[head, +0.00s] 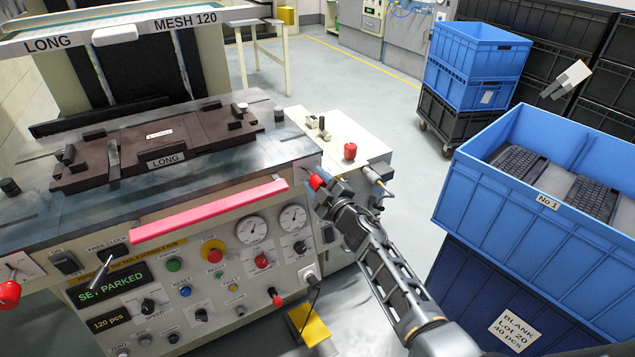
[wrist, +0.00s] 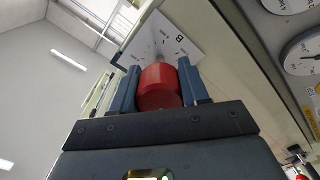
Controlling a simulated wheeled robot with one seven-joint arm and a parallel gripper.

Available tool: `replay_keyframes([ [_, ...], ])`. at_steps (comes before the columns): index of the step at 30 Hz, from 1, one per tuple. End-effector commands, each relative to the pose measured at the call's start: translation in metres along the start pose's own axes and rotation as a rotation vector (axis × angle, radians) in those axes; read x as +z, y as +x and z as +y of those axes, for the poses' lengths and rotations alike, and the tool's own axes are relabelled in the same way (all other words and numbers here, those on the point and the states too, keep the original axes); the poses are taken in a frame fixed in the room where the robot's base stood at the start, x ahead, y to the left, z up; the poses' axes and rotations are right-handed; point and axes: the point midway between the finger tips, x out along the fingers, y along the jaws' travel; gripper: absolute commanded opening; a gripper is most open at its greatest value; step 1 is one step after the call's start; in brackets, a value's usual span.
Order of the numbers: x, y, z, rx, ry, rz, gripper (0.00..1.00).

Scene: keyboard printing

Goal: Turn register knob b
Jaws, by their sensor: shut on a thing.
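Register knob b (wrist: 160,88) is a red round knob in front of a white dial plate (wrist: 165,42) marked "B" in the wrist view. My gripper (wrist: 158,80) is shut on it, with one blue-grey finger on each side. In the head view the red knob (head: 316,181) shows at the right end of the printing machine's table, and my gripper (head: 324,190) meets it from the lower right. The dial plate is not readable in the head view, and the small scale marks are too blurred to read.
Another red knob (head: 350,152) stands on the cream side table (head: 345,128) just behind. Gauges (head: 252,230), buttons and a pink bar (head: 210,210) are on the machine front to the left. A blue crate (head: 490,185) with keyboards stands to the right of my arm.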

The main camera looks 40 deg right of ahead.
Motion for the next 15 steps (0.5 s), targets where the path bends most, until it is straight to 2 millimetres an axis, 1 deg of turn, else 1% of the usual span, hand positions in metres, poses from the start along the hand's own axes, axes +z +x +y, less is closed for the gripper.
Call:
replay_keyframes([
  [15, 0.0005, -0.0004, -0.0012, -0.001, -0.49, 0.001, 0.14],
])
